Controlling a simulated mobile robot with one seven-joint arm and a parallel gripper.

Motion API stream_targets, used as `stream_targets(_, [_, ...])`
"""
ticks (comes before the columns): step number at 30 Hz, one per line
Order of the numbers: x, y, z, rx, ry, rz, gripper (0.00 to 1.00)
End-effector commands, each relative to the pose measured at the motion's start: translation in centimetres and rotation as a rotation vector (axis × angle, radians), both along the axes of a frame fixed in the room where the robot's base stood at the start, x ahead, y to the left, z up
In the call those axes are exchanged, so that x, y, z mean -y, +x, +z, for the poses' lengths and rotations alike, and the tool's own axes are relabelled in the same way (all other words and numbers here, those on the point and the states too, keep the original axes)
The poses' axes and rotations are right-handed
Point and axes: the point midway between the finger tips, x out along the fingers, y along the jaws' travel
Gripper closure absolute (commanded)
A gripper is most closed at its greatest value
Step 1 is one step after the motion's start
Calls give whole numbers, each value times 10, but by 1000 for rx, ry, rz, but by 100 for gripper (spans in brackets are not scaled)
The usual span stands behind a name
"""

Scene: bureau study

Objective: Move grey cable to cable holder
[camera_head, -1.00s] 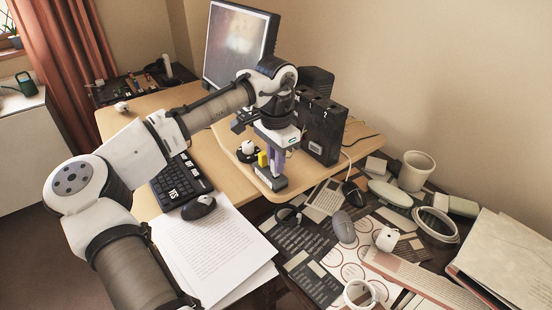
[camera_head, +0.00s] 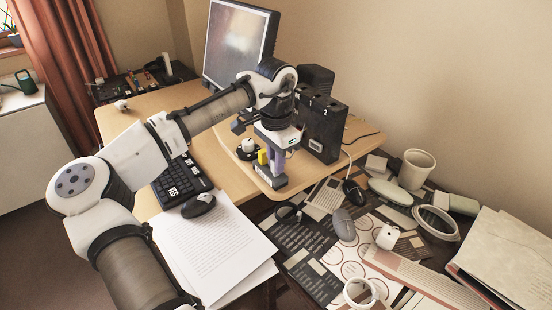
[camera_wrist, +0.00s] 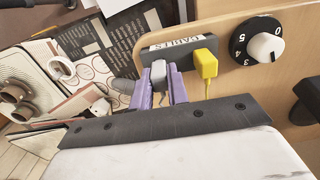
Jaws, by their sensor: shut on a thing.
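The cable holder (camera_wrist: 178,40) is a dark grey block labelled CABLES, at the edge of the wooden desk. It also shows in the head view (camera_head: 270,181), below my gripper. A yellow cable plug (camera_wrist: 206,64) sits at the holder, and shows in the head view (camera_head: 262,157). My gripper (camera_wrist: 159,80) has purple fingers, shut on the grey cable's plug (camera_wrist: 158,72). The plug is at the holder's face, left of the yellow plug in the wrist view. Whether it is fully seated cannot be told. In the head view my gripper (camera_head: 278,163) hides the grey plug.
A dial (camera_wrist: 264,42) is on the desk beside the holder. A black box (camera_head: 323,128) and a monitor (camera_head: 238,48) stand behind. A keyboard (camera_head: 181,180) and black mouse (camera_head: 198,205) lie left. The lower right table is cluttered with papers, mice and a cup (camera_head: 415,168).

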Motion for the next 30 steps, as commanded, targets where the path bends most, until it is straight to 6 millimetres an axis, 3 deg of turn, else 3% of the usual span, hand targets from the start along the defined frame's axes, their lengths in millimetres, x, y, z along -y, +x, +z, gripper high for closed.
stream_targets(26, [0, 0, -8, 0, 0, 0, 100])
stream_targets(27, [0, 0, -8, 0, 0, 0, 82])
stream_targets(30, [0, 0, -8, 0, 0, 0, 69])
